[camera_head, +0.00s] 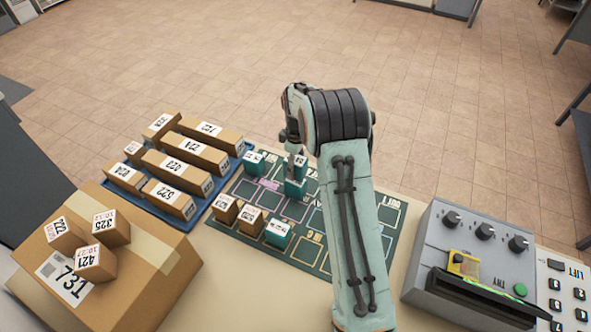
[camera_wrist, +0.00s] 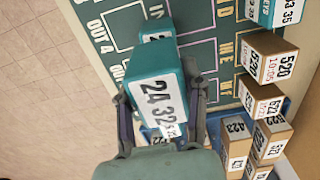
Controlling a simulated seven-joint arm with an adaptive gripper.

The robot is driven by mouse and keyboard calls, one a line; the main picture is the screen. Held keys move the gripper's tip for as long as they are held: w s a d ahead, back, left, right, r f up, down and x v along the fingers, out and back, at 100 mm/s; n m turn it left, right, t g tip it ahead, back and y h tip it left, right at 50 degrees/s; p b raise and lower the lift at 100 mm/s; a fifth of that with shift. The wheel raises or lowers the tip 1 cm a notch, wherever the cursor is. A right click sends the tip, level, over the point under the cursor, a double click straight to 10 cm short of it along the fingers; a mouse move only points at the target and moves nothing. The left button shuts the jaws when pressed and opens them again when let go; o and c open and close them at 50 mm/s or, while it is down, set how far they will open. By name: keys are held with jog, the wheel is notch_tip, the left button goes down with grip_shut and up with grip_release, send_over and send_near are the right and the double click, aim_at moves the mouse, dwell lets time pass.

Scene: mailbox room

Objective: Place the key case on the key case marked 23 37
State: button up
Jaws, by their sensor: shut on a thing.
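My gripper (camera_wrist: 162,104) is shut on a teal key case with a white label that reads about 24 32 (camera_wrist: 154,78). In the head view, my gripper (camera_head: 296,150) holds it over the green marked board. Another teal case (camera_wrist: 157,33) shows just beyond the held one, partly hidden by it. In the head view, a teal case (camera_head: 295,188) shows directly below the held one; I cannot tell whether they touch. Other teal cases stand on the board at the back left (camera_head: 254,161) and front (camera_head: 278,234). I cannot read 23 37 on any case.
The green board (camera_head: 305,252) has outlined squares, many of them empty. Two brown boxes (camera_head: 226,208) stand on its left side. A blue tray (camera_head: 215,188) of brown parcels lies left of it. A large carton (camera_head: 160,270) bears small boxes. A grey control panel (camera_head: 447,235) stands right.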

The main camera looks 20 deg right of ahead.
jog(key=shift+f, duration=0.95)
jog(key=o, duration=1.2)
jog(key=shift+f, duration=0.15)
